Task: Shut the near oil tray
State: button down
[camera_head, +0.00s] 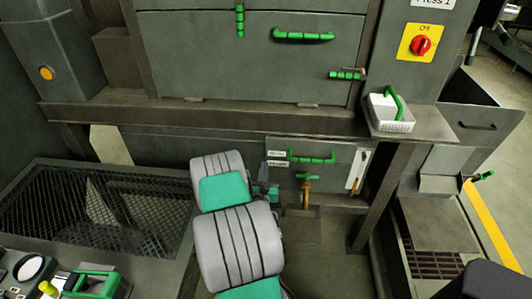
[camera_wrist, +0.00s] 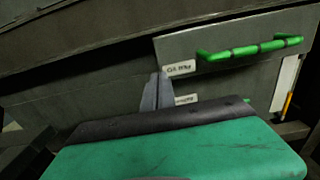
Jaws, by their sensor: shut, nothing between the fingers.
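The oil tray (camera_head: 335,153) is a grey metal front with a green bar handle (camera_head: 311,157), low under the bench ledge. A white label on its left side reads like "Oil tray" in the wrist view (camera_wrist: 180,68); the green handle is at the upper right there (camera_wrist: 250,49). I cannot tell for sure whether the tray front is flush or stands out a little. My gripper (camera_head: 264,172) is shut and empty, just left of the handle. In the wrist view its fingertips (camera_wrist: 158,77) are before the tray's left edge and partly cover a second label.
A brass tap with a green lever (camera_head: 306,188) is below the handle. A bench leg (camera_head: 378,205) is right of the tray. A mesh-covered bin (camera_head: 95,210) lies at left.

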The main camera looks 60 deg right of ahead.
aim_at(267, 149)
jog(key=p+x, duration=0.3)
jog(key=x, duration=0.3)
jog(key=shift+d+r, duration=0.15)
jog(key=shift+d, duration=0.1)
jog(key=shift+w+d, duration=0.3)
jog(key=shift+d, duration=0.1)
